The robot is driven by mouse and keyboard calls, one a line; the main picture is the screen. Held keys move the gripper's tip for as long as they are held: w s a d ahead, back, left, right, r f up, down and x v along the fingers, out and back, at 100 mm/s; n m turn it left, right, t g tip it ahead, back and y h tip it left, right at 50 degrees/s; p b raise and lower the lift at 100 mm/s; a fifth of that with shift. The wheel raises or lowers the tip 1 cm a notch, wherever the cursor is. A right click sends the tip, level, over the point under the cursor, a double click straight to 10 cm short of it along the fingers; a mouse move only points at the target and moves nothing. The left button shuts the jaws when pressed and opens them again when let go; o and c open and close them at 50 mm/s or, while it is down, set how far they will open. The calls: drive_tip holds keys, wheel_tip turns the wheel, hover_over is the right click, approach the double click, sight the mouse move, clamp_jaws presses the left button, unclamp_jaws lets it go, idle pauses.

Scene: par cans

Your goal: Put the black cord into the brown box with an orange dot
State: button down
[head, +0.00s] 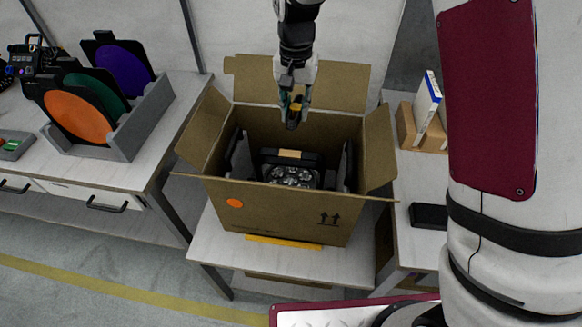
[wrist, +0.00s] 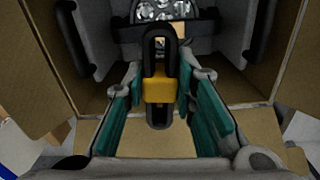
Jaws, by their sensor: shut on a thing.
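The brown box (head: 275,212) stands open on a white table, with an orange dot (head: 234,203) at the left of its front face. My gripper (head: 295,98) points down over the box opening, towards its back. It is shut on the black cord (head: 293,120), a narrow looped bundle with a yellow-orange band. In the wrist view the cord (wrist: 159,112) lies between the teal finger pads, with the box interior beyond it. A dark lamp with a silvery face (head: 290,176) is inside the box.
The box's flaps (head: 378,145) stand open around the opening. At left, a grey rack (head: 140,125) holds coloured round filters. At right, a cardboard holder (head: 407,126) carries white-and-blue packets, and a black object (head: 428,215) lies nearby.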

drive_tip(key=shift+f+b, duration=1.75)
drive_tip(key=shift+f, duration=2.55)
drive_tip(key=c, duration=1.2)
unclamp_jaws()
drive_tip(key=shift+c, duration=0.2)
drive_tip(key=shift+r, duration=0.1)
wheel_tip(320, 180, up, 11)
drive_tip(key=shift+f, duration=0.1)
drive_tip(key=shift+r, duration=0.5)
